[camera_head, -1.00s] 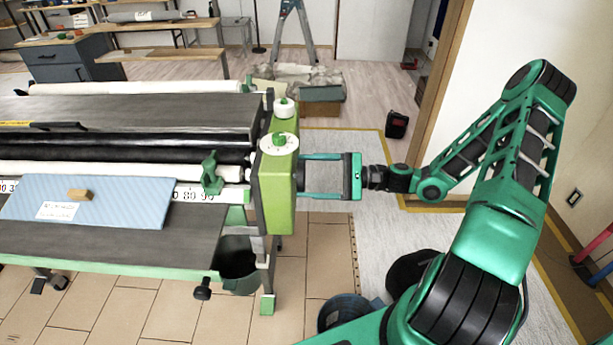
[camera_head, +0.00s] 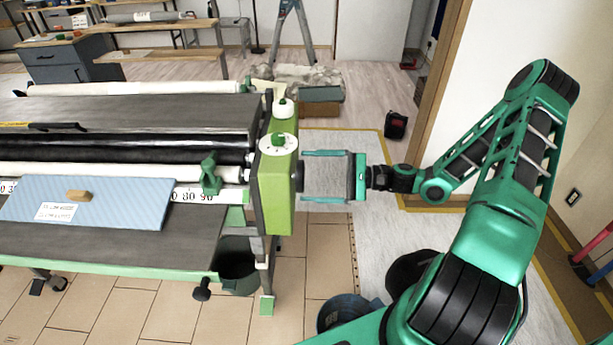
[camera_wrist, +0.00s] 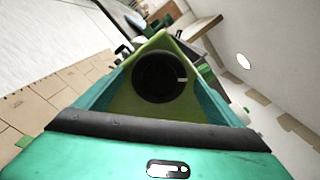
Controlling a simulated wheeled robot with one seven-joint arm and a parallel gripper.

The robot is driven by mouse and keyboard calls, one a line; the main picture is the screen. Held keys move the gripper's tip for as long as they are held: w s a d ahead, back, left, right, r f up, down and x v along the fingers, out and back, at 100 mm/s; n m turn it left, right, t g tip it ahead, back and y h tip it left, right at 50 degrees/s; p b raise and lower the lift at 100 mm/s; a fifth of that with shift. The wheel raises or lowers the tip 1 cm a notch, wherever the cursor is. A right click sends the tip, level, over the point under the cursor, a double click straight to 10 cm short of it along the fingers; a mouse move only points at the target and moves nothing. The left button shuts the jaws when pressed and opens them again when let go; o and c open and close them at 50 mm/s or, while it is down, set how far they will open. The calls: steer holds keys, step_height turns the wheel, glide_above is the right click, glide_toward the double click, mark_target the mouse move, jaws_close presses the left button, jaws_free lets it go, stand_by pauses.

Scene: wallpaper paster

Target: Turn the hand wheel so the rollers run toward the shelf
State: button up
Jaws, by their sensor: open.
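The hand wheel (camera_wrist: 158,78) is a dark round disc with a short white mark at its right side, on the end face of the green housing (camera_head: 278,195). In the head view only a dark bit of the wheel shows beside the housing. My gripper (camera_head: 304,177) is open at the right of the housing, its fingertips close to that face. In the wrist view its teal fingers lie either side of the wheel; contact cannot be told. The black roller (camera_head: 120,148) and a white roller (camera_head: 100,170) run left from the housing.
A grey front shelf (camera_head: 150,245) of the machine carries a blue patterned sheet (camera_head: 120,205) with a wooden block (camera_head: 79,196). A green clamp (camera_head: 210,175) stands near the housing. A bucket (camera_head: 345,312) is on the floor. A doorway and wall are at right.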

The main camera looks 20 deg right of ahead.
steer(key=v, duration=0.9)
steer(key=shift+d, duration=0.25)
steer(key=s+a+f+n+g+h, duration=0.1)
steer(key=s+f+n+g+h, duration=0.1)
steer(key=s+n+g+h, duration=0.45)
steer(key=s+d+r+h, duration=0.3)
steer(key=s+r+h, duration=0.2)
steer(key=s+r, duration=0.3)
steer(key=s+d+r+n+h, duration=0.1)
steer(key=s+d+r+h, duration=0.3)
steer(key=s+r, duration=0.3)
steer(key=s+h, duration=0.1)
steer(key=s, duration=0.4)
steer(key=shift+s+d+r, duration=0.2)
steer(key=shift+d+r, duration=0.1)
steer(key=shift+r, duration=0.05)
